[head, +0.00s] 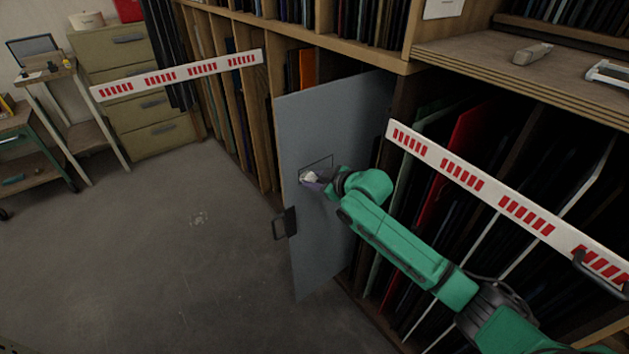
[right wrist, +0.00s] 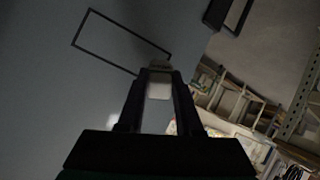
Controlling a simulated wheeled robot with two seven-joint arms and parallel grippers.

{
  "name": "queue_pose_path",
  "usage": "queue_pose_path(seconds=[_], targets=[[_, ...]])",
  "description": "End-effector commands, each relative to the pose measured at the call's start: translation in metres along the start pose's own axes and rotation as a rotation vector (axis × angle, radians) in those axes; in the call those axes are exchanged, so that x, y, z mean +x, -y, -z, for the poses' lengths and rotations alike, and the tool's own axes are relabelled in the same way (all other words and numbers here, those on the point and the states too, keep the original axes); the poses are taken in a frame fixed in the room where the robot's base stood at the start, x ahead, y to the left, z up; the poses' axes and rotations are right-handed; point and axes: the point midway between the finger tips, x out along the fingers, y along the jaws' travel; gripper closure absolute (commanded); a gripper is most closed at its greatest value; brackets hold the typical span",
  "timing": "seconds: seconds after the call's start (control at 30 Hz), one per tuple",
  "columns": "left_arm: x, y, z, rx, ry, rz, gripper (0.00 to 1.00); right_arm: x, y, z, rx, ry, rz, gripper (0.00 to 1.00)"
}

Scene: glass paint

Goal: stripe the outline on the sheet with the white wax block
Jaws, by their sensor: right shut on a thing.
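The sheet (head: 335,115) is a grey-blue upright panel that sticks out from the rack. A thin black rectangular outline (head: 318,162) is drawn on it, and the outline also shows in the right wrist view (right wrist: 104,56). My right gripper (head: 318,181) is at the lower part of the outline, shut on the white wax block (head: 309,177). In the right wrist view the block (right wrist: 159,88) sits between the fingertips, near one corner of the outline. I cannot tell whether it touches the sheet. No white stripe is clear to me inside the outline. My left gripper is not in view.
A dark handle or clamp (head: 285,224) is on the sheet's near edge. White rails with red marks (head: 180,74) (head: 480,185) run along the rack on both sides. A shelf (head: 530,70) is at upper right. The floor (head: 150,260) at left is clear.

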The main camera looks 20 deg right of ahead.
Motion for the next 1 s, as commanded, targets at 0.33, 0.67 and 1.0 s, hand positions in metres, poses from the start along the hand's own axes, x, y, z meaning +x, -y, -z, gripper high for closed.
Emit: queue_pose_path(seconds=[0.33,0.67,1.0], targets=[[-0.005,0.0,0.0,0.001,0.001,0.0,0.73,-0.004,-0.03,-0.015,-0.002,0.001,-0.002,1.0],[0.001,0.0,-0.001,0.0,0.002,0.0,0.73,-0.003,-0.052,-0.026,-0.001,-0.001,-0.004,1.0],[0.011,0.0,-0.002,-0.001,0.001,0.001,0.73,-0.003,-0.072,-0.035,-0.001,0.0,-0.004,1.0]])
